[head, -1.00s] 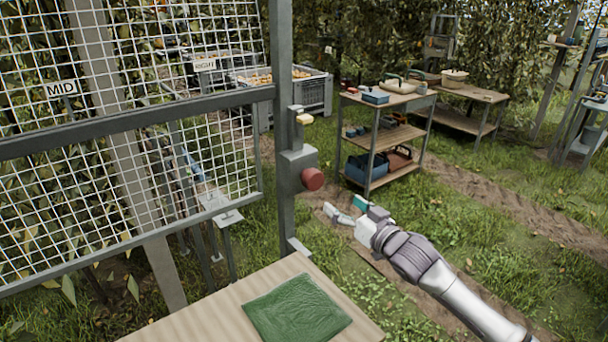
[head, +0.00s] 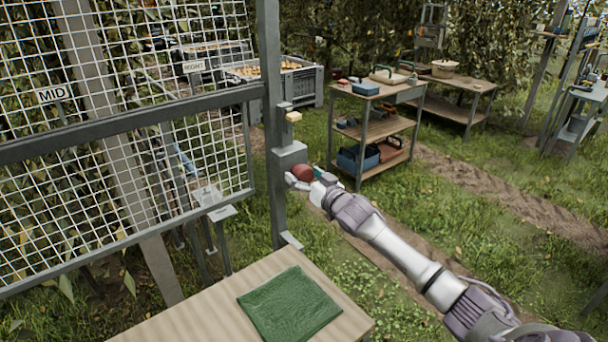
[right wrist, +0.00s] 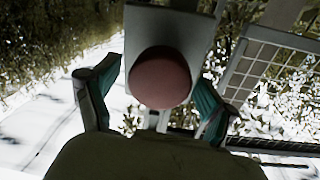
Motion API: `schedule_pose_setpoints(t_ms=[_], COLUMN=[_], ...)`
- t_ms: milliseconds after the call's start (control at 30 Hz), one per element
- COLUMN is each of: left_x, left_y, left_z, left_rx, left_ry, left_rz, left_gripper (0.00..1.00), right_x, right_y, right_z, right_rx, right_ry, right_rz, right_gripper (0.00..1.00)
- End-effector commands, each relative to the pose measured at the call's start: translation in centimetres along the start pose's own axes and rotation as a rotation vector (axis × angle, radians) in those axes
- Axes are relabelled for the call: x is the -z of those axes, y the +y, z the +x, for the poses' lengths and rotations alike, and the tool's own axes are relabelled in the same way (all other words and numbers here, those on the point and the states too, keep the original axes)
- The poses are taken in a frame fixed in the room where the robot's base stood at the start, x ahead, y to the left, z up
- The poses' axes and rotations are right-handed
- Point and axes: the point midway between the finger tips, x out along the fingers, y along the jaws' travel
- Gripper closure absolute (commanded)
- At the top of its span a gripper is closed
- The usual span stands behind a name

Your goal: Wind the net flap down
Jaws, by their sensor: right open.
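The net flap (head: 200,155) is a white wire mesh in a grey frame, at the left of the head view. A grey box (head: 287,155) on the post carries a red round knob (head: 303,173), seen end-on in the right wrist view (right wrist: 160,78). My right gripper (head: 302,180) is at the knob with its fingers open. In the right wrist view the fingers (right wrist: 155,105) stand apart on both sides of the knob, with gaps showing. My left gripper is in neither view.
A wooden table (head: 180,325) with a folded green cloth (head: 290,303) stands in front of the post. A shelf cart (head: 375,125) and crates of fruit (head: 300,90) stand behind. A cream tab (head: 293,117) sits above the box.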

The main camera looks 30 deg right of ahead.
Motion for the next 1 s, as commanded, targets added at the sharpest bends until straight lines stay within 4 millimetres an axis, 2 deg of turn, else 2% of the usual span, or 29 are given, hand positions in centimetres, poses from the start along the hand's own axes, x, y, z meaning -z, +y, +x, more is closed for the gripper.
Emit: schedule_pose_setpoints(t_ms=[233, 600, 1000], left_x=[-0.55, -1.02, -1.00], left_y=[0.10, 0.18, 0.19], left_z=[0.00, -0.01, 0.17], left_rx=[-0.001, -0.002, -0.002], left_ry=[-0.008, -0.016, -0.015], left_rz=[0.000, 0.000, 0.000], left_gripper=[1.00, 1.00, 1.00], right_x=[-0.05, -0.05, -0.10], right_y=[-0.01, -0.02, -0.03], right_z=[0.06, 0.04, 0.04], right_rx=[0.000, 0.000, 0.001], right_ry=[0.000, -0.001, 0.005], right_rz=[0.000, 0.000, -0.084], right_gripper=[0.16, 0.76, 0.76])
